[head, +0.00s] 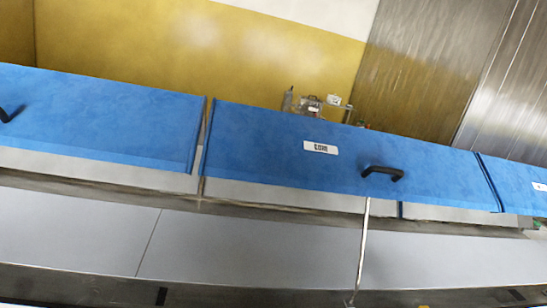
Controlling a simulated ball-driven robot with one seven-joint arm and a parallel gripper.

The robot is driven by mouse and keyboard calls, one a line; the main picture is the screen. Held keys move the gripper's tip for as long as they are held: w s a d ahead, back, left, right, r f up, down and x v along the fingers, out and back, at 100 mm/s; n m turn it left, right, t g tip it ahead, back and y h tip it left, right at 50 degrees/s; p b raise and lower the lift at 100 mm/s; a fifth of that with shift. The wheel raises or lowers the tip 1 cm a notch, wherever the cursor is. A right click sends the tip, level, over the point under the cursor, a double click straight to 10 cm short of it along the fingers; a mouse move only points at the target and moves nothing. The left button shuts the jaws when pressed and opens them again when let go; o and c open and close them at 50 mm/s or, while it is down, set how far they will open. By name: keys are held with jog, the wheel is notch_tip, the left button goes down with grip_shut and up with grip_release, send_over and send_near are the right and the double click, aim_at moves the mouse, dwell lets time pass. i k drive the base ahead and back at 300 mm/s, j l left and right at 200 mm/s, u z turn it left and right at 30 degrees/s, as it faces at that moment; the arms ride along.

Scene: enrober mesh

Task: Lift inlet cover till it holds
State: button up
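Three blue covers run in a row across the head view, tilted down to the right. The middle cover (265,150) bears a white label whose print I cannot read surely, and a black bar handle (382,173) near its lower edge. The left cover (95,110) shows part of a black handle at the picture's left edge. The right cover (515,180) is cut off by the frame and has a small white label. Which one is the inlet cover I cannot tell. My gripper is not in view.
A thin metal rod (362,250) runs from below the middle cover to the lower metal edge. Grey panels (250,245) lie beneath the covers. A yellow wall (200,50), a metal wall (420,70) and small fittings (312,104) stand behind.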

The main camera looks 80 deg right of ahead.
aim_at(521, 189)
jog(key=z, duration=4.2)
jog(key=i+z, duration=0.1)
jog(key=i, duration=0.35)
jog(key=i+j+z, duration=0.1)
jog(key=i, duration=0.4)
jog(key=i+j+z, duration=0.1)
jog(key=i, duration=0.35)
jog(key=i+j+z, duration=0.15)
jog(key=i, duration=0.35)
jog(key=i+j, duration=0.1)
jog(key=i, duration=0.7)
jog(key=j+z, duration=0.05)
